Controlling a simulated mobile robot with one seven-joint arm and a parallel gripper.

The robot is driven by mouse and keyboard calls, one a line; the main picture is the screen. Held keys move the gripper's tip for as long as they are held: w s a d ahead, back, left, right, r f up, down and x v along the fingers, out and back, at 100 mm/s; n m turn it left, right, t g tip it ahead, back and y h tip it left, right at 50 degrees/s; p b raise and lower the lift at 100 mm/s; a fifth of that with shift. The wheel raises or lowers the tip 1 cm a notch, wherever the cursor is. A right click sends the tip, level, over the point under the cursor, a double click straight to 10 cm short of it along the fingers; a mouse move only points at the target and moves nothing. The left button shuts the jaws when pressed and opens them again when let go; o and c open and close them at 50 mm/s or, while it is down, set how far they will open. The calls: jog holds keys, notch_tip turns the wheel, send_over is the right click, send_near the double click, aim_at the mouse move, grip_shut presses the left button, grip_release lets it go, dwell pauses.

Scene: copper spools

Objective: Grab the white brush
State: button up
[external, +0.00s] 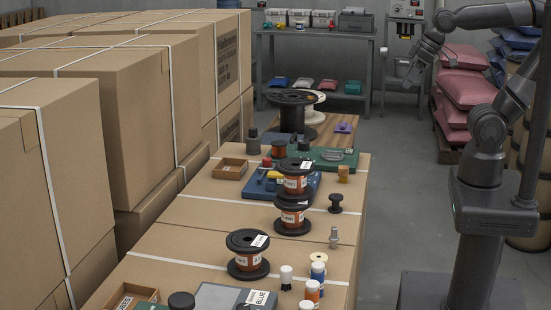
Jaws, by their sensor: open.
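I cannot clearly pick out a white brush. A small white-topped piece with a dark lower part (286,276) stands upright on the near cartons, right of the front copper spool (248,255); it may be the brush, but it is too small to tell. My gripper (408,82) hangs high at the right, in front of the red sacks' left side, far from that piece. It is open, and nothing shows between its fingers.
Tall strapped cartons (130,100) wall the left. Red sacks (465,90) stand behind my arm. The grey floor (395,170) between is clear.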

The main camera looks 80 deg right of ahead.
jog(key=w+a+r+n, duration=0.1)
jog(key=w+a+r, duration=0.2)
jog(key=w+a, duration=0.8)
jog(key=w+a+f+n+g+y, duration=0.1)
jog(key=w+a+f, duration=0.1)
jog(key=w+a, duration=0.55)
jog(key=n, duration=0.3)
send_near(288, 268)
jog(key=shift+g+y, duration=0.4)
jog(key=x, duration=0.5)
jog(key=shift+w+d, duration=0.1)
jog(key=shift+w, duration=0.15)
jog(key=shift+d+x, duration=0.1)
jog(key=shift+x, duration=1.45)
jog(key=shift+d+x, duration=0.15)
jog(key=shift+x, duration=1.4)
jog(key=shift+w, duration=0.15)
jog(key=c, duration=1.1)
